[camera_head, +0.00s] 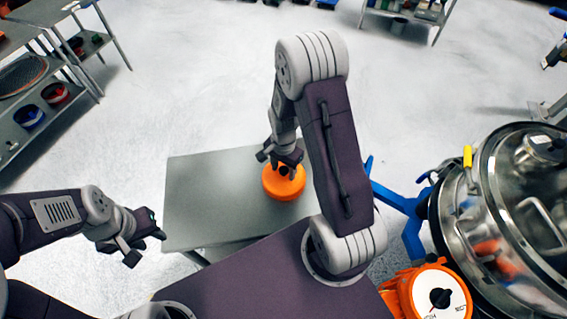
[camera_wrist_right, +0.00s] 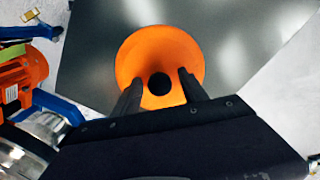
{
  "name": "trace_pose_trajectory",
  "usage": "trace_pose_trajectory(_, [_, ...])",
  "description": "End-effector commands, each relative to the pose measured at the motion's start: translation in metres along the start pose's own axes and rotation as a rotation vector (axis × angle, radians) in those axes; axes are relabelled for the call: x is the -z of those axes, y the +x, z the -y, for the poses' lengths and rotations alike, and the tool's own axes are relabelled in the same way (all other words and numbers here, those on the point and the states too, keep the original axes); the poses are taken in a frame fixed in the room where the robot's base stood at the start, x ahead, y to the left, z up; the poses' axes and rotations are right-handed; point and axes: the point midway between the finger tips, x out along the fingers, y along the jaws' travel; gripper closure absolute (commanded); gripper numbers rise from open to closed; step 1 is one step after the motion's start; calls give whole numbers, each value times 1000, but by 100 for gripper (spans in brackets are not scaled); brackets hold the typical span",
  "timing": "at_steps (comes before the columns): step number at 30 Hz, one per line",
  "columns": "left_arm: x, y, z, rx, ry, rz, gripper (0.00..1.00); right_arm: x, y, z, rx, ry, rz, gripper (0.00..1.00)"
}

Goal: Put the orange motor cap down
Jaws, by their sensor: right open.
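The orange motor cap (camera_head: 284,184) is a round cap on the grey table (camera_head: 215,190), near the table's right side. In the right wrist view the cap (camera_wrist_right: 160,50) shows as an orange disc with a dark centre, lying on the grey surface (camera_wrist_right: 250,40). My right gripper (camera_head: 285,168) is right above the cap, with its fingers open (camera_wrist_right: 158,80) on either side of the dark centre. I cannot tell whether the fingers touch it. My left gripper (camera_head: 152,238) is at the table's front left, away from the cap; its jaw opening is unclear.
A shiny steel sifter (camera_head: 500,200) with a blue frame (camera_head: 400,205) stands at the right. An orange motor (camera_head: 432,292) with a white face is beside it. Shelves (camera_head: 50,90) stand at the far left. The table's left part is bare.

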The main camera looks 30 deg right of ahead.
Motion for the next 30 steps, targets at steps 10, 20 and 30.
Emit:
trace_pose_trajectory(10, [0,0,0,0,0,0,64,1,-76,2,7,0,-5,49])
trace_pose_trajectory(20, [0,-1,0,0,0,0,64,0,-120,0,1,0,-1,49])
trace_pose_trajectory(30, [0,-1,0,0,0,0,64,-54,-120,-30,52,-648,-41,49])
